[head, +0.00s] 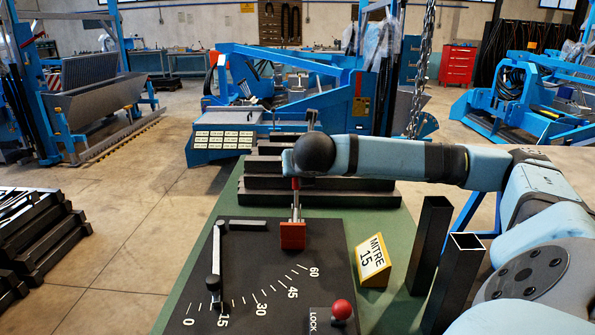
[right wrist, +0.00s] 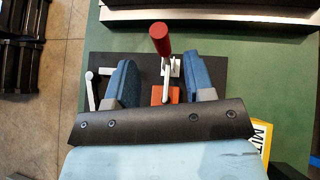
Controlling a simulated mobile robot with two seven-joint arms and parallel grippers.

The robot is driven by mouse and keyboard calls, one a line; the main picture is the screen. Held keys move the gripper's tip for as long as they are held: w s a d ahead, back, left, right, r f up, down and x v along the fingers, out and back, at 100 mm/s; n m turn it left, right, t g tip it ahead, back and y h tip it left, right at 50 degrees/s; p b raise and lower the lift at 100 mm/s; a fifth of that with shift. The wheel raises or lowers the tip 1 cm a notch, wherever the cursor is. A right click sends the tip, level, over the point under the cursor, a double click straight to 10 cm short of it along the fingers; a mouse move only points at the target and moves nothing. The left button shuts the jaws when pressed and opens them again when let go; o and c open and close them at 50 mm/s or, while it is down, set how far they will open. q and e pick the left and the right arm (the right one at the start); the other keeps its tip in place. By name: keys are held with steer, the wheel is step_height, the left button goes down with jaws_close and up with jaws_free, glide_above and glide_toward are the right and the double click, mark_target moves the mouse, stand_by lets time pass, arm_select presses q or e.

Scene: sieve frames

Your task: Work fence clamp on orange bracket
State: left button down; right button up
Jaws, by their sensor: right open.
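The fence clamp (head: 296,205) stands on a black mitre plate (head: 255,275), with a metal linkage and an orange-red bracket (head: 293,236) at its foot. In the right wrist view, its red handle (right wrist: 160,38) points up, and the metal linkage (right wrist: 168,70) and orange bracket (right wrist: 158,95) show below. My right gripper (right wrist: 161,65) is open, with one blue finger on each side of the clamp and a gap to both. In the head view my right wrist covers the upper clamp and hides the fingers. My left gripper is out of view.
A yellow MITRE 15 sign (head: 372,262), a red LOCK knob (head: 342,309) and upright black square tubes (head: 431,245) stand to the right. Stacked dark bars (head: 330,190) lie behind the plate on the green bench.

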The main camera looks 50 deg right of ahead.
steer(key=v, duration=0.7)
steer(key=shift+f, duration=0.15)
stand_by(0.3)
